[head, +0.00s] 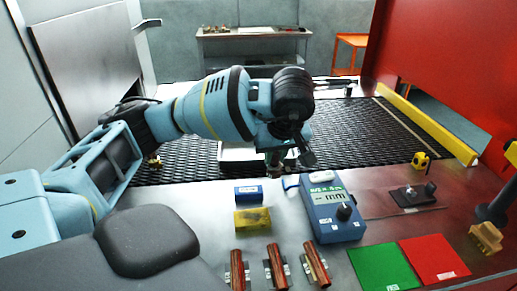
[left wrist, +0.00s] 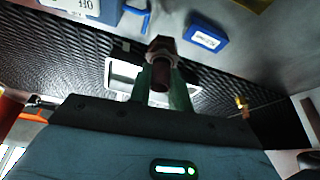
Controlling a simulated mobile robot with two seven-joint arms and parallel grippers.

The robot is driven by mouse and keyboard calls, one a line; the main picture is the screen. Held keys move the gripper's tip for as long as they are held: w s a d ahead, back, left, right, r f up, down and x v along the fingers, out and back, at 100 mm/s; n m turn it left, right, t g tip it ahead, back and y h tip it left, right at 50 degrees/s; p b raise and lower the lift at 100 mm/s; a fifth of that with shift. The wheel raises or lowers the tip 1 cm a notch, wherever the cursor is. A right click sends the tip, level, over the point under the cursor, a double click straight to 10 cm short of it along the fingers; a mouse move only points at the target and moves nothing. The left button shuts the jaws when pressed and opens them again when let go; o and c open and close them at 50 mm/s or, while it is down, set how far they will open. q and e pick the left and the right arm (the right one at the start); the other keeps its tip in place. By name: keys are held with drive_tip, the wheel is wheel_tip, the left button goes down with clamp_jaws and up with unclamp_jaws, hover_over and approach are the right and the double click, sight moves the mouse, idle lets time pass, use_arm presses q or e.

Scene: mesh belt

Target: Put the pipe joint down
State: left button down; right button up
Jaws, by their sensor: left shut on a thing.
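My left gripper (head: 276,160) hangs over the mesh belt, just behind the metal table's edge. In the left wrist view its two greenish fingers (left wrist: 162,82) are shut on the pipe joint (left wrist: 161,52), a dark reddish-brown piece with a paler ring. A pale, light-bottomed tray (head: 236,155) lies on the belt beneath and beside the gripper. It also shows behind the fingers in the left wrist view (left wrist: 122,70). The joint appears held above it; the exact gap cannot be told. In the head view the wrist largely hides the joint.
On the metal table stand a blue box (head: 248,193), a yellow box (head: 252,219) and a blue meter (head: 331,212). Reddish rods (head: 276,266) lie in front. Green (head: 384,267) and red (head: 434,258) mats lie at right. The black mesh belt (head: 365,135) is mostly clear beyond the gripper.

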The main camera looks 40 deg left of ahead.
use_arm(q)
drive_tip(key=w+a, duration=0.2)
drive_tip(key=a, duration=0.2)
drive_tip(key=w+a+f, duration=0.1)
drive_tip(key=w+a, duration=0.2)
drive_tip(key=a, duration=0.2)
drive_tip(key=w+a, duration=0.3)
drive_tip(key=a, duration=0.1)
drive_tip(key=shift+a+f+p, duration=0.25)
drive_tip(key=shift+a+p, duration=0.05)
drive_tip(key=shift+a, duration=0.05)
drive_tip(key=shift+f, duration=1.65)
drive_tip(key=shift+f, duration=0.1)
drive_tip(key=c, duration=1.7)
unclamp_jaws()
drive_tip(key=shift+f, duration=0.1)
drive_tip(key=o, duration=0.4)
